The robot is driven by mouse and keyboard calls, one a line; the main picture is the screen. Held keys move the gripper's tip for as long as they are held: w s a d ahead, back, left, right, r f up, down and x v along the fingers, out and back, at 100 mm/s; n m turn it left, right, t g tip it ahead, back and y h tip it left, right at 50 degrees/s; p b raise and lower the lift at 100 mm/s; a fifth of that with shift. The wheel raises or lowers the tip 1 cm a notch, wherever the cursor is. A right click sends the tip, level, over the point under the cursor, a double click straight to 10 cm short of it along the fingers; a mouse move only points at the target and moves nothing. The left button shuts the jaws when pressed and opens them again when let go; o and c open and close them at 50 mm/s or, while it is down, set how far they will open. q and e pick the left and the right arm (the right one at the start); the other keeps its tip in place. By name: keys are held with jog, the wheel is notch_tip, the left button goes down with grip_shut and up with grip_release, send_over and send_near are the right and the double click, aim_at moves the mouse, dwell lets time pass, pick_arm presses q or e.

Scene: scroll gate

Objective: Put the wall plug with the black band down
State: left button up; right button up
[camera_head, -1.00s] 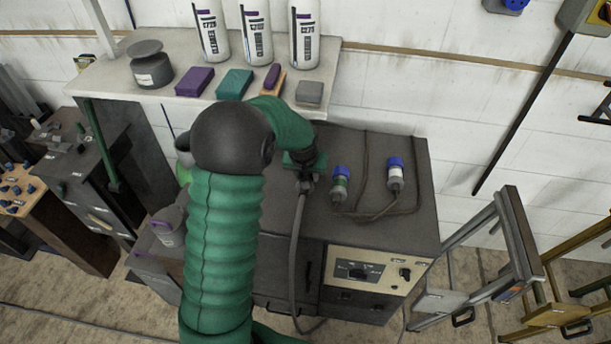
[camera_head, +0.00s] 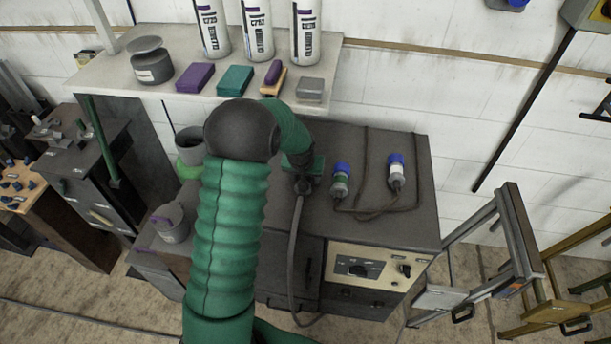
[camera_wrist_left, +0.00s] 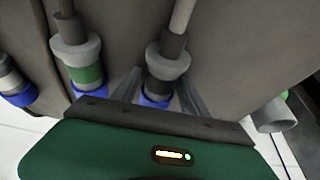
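The plug with the black band (camera_wrist_left: 161,88) is in the left wrist view, with a grey collar, a blue end and a cable. My left gripper (camera_wrist_left: 158,82) has a finger on each side of it, with narrow gaps showing between fingers and plug. The plug looks level with its neighbours, on the dark bench top (camera_head: 400,220); exact contact is hard to see. In the head view my left gripper (camera_head: 303,185) hides most of it. A green-banded plug (camera_head: 340,182) and a white-banded plug (camera_head: 396,172) are to its right. My right gripper is not in view.
A shelf (camera_head: 120,78) behind holds bottles, coloured blocks and a dark pot (camera_head: 152,66). A grey cup (camera_head: 172,222) and a dark container with a green base (camera_head: 188,146) are left of my arm. A cable hangs over the bench front. Bench top right of the plugs is clear.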

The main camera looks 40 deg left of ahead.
pick_arm(q)
jog(key=shift+r, duration=0.1)
jog(key=shift+r, duration=0.2)
jog(key=v, duration=1.2)
jog(key=s+d+f+m+h, duration=0.1)
jog(key=s+d+f+m, duration=0.2)
jog(key=s+d, duration=0.4)
jog(key=s+d+f+m+g+h, duration=0.1)
jog(key=s+d+f+m, duration=0.2)
jog(key=s+d, duration=0.4)
jog(key=d, duration=0.8)
jog(key=shift+p, duration=0.35)
jog(key=shift+d, duration=0.15)
jog(key=shift+d, duration=0.2)
